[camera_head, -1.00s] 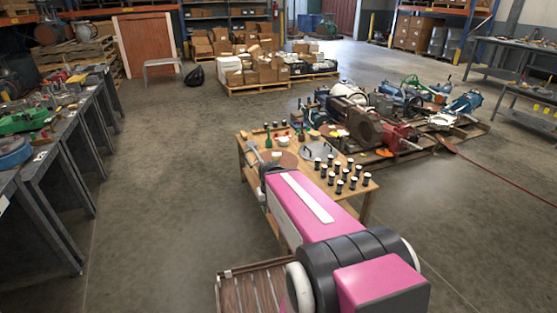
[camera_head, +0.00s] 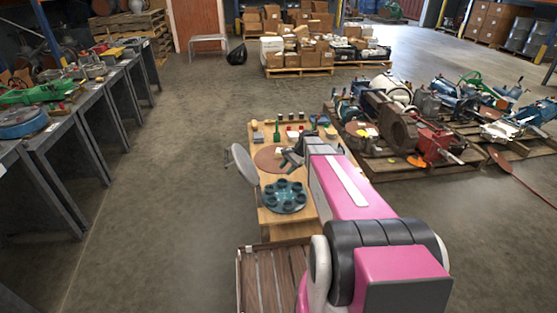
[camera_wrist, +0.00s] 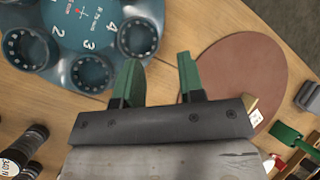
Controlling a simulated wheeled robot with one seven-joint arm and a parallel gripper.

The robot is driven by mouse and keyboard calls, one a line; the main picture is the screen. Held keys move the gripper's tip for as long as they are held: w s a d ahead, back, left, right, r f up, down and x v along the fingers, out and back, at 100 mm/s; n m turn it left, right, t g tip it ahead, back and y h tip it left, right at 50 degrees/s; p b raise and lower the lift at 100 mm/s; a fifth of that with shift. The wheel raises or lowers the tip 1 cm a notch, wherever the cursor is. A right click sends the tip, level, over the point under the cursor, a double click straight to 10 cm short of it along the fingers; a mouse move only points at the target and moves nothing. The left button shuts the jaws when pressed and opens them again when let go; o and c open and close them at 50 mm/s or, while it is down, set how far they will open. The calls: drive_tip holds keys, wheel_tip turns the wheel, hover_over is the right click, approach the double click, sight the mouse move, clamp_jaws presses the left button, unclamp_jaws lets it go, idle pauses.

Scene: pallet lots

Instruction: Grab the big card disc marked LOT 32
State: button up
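A large flat reddish-brown disc (camera_wrist: 245,75) lies on the wooden table, right of my gripper in the wrist view. It also shows in the head view (camera_head: 266,157), partly behind my gripper. I can read no LOT 32 mark on it. A small pale tag (camera_wrist: 252,107) is at its lower edge, its writing too small to read. My gripper (camera_wrist: 158,65) is open, its two green fingers apart with bare tabletop between them. The right finger is beside the disc's left edge; I cannot tell its height above the table.
A teal round tray with cup-like rings and numbers (camera_wrist: 85,35) lies left of my gripper. A grey oval plate (camera_head: 244,163) stands tilted at the table's left edge. Dark-capped jars (camera_wrist: 25,148) and green tools (camera_wrist: 290,138) are nearby. Open floor lies left of the table.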

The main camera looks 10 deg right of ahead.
sight(278, 156)
drive_tip(key=w+d+m+y, duration=0.1)
drive_tip(key=w, duration=0.2)
drive_tip(key=w+d+f+m+y, duration=0.1)
drive_tip(key=w, duration=0.3)
drive_tip(key=w+d+m+y, duration=0.1)
drive_tip(key=w+m, duration=0.1)
drive_tip(key=w, duration=0.2)
drive_tip(key=shift+w+d+f, duration=0.25)
drive_tip(key=shift+d+f, duration=0.05)
drive_tip(key=shift+f, duration=0.1)
drive_tip(key=w+d+m+y, duration=0.1)
drive_tip(key=w, duration=0.1)
drive_tip(key=w+d+m+y, duration=0.1)
drive_tip(key=w+d, duration=0.1)
drive_tip(key=w, duration=0.1)
drive_tip(key=w+d+m+t+y, duration=0.1)
drive_tip(key=w, duration=0.1)
drive_tip(key=shift+w+d+m+y, duration=0.2)
drive_tip(key=shift+w+m+y, duration=0.1)
drive_tip(key=shift+w+m, duration=0.1)
drive_tip(key=x, duration=0.5)
drive_tip(key=shift+a, duration=0.15)
drive_tip(key=shift+w+x, duration=0.2)
drive_tip(key=shift+x, duration=1.15)
drive_tip(key=shift+w+x, duration=0.15)
drive_tip(key=shift+x, duration=1.15)
drive_tip(key=shift+c, duration=0.3)
clamp_jaws()
